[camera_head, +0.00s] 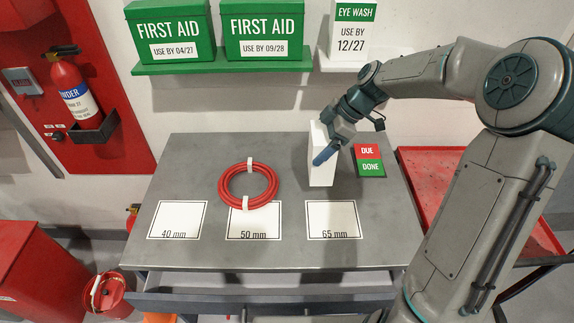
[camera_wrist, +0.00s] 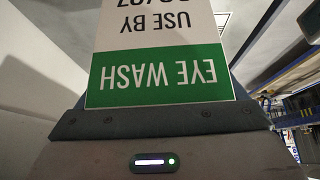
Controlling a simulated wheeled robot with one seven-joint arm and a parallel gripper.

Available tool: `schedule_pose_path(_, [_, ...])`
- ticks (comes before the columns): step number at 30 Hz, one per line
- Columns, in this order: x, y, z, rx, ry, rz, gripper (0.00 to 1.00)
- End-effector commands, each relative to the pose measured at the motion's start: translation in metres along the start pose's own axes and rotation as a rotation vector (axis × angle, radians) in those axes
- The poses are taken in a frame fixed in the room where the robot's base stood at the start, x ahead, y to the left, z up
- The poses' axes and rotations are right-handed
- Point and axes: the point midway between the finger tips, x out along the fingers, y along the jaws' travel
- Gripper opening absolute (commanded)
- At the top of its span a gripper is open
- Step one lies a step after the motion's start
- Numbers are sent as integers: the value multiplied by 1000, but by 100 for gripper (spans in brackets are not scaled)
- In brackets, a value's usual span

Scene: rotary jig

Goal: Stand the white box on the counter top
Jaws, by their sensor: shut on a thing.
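A white box (camera_head: 319,172) stands upright at the back of the grey counter top (camera_head: 200,150), left of the red and green sign. Whether its base touches the counter or hangs just above it, I cannot tell. My gripper (camera_head: 324,155) is shut on the box, with a blue finger across its near side. In the wrist view the box (camera_wrist: 165,35) fills the space before the gripper, its green EYE WASH label upside down. The far finger is hidden in the head view.
A coiled red hose (camera_head: 248,199) lies mid-counter over the 50 mm card. The DUE/DONE sign (camera_head: 369,161) is close to the box's right. Another EYE WASH box (camera_head: 352,30) and two green FIRST AID boxes (camera_head: 171,32) stand on wall shelves. The 65 mm card (camera_head: 333,220) is bare.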

Motion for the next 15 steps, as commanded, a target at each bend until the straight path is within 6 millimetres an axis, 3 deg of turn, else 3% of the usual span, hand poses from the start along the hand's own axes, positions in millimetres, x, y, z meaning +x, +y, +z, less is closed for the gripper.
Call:
schedule_pose_path(7, [53,1,-29,-2,2,-4,50])
schedule_pose_path(15, [78,3,-38,1,1,1,50])
